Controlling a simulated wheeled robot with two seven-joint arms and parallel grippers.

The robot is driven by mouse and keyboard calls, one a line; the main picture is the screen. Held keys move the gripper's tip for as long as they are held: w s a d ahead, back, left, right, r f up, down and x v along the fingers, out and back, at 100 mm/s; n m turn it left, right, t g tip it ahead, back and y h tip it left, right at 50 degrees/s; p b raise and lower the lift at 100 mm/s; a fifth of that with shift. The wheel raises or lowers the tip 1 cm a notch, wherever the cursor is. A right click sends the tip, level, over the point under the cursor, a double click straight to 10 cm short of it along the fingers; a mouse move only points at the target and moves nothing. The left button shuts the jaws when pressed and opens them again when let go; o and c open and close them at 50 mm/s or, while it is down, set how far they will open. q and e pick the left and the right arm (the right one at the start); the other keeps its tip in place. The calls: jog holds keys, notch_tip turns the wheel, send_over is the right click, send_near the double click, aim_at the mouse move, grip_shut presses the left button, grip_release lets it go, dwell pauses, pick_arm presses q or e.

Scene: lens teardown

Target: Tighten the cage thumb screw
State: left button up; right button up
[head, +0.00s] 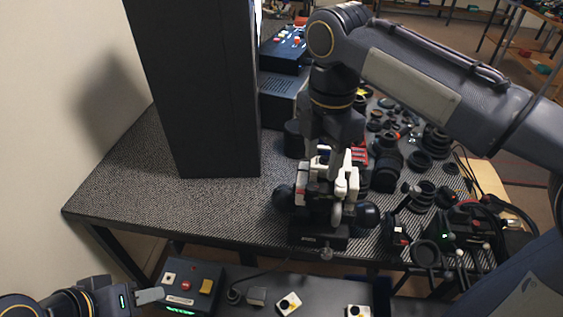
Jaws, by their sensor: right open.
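A small dark assembly with white parts (341,190), which looks like the cage, stands on the table near its front edge. Its dark base (318,236) faces me, and a small round metallic knob (326,254) shows just below it. I cannot tell whether this knob is the cage thumb screw. My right gripper (328,172) points straight down over the assembly with its jaws open. The gripper hides part of the assembly, and I cannot tell if it touches it. My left gripper (150,296) is low at the left, away from the assembly, its jaw opening unclear.
A tall black panel (205,90) stands at the back left. Many dark lens parts (388,165) crowd the table's right side. A control box (190,287) with buttons sits on a lower shelf in front. The textured table top (150,190) is clear at the left.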

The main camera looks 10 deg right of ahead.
aim_at(313, 186)
jog(key=shift+w+a+n, duration=0.4)
jog(key=shift+w+a, duration=0.1)
jog(key=shift+f, duration=0.3)
notch_tip(313, 186, down, 7)
jog(key=shift+r+b, duration=0.1)
jog(key=shift+b, duration=0.65)
jog(key=shift+c, duration=0.4)
jog(key=shift+s, duration=0.1)
jog(key=c, duration=0.9)
